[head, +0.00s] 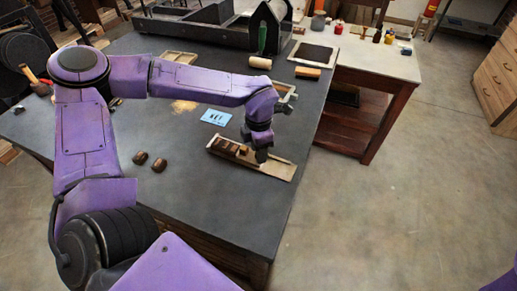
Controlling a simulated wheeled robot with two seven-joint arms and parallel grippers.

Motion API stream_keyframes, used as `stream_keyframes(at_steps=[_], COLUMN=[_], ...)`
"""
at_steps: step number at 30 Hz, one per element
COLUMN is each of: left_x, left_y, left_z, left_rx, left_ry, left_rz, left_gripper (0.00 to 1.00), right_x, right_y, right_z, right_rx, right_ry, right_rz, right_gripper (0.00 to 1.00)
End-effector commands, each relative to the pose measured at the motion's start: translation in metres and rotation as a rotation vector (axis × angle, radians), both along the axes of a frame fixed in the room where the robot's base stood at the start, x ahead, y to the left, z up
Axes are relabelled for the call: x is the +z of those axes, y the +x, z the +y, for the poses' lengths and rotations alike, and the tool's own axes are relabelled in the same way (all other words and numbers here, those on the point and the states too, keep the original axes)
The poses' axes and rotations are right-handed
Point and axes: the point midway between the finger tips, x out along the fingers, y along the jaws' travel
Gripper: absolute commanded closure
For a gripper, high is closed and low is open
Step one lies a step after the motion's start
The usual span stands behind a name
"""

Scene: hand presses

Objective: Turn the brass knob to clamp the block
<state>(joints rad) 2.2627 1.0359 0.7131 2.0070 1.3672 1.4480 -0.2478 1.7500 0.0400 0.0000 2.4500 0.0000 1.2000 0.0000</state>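My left gripper (262,155) points down over a shallow wooden tray-like frame (278,170) near the right edge of the dark table. Its dark fingertips are at the right part of the frame, too small to show whether they are apart or closed. Several small brown blocks (226,147) sit in the left part of the frame. I cannot make out the brass knob; it may be hidden by the gripper. My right gripper is out of view; only a bit of purple shows at the bottom right corner.
The dark table (205,205) is clear in front of the frame. Two brown rounded pieces (150,162) lie at left, and a blue card (216,117) lies behind the frame. A side table (385,65) stands beyond.

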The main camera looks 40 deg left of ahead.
Motion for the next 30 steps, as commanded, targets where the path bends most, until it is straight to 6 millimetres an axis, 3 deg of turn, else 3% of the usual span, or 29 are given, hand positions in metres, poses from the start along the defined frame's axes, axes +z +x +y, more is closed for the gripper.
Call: stream_keyframes(at_steps=[11,22,30], left_x=[0.006,0.085,0.106], left_y=[0.0,0.0,0.0], left_z=[0.0,0.0,0.0], left_rx=[0.001,0.002,0.001], left_ry=[0.0,0.001,0.0], left_rz=[0.0,-0.003,0.001], left_gripper=[0.5,0.5,0.5], right_x=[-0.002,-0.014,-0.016], right_y=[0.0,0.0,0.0], right_z=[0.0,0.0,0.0], right_rx=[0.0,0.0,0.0], right_ry=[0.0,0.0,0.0], right_rz=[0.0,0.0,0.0], right_gripper=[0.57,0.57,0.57])
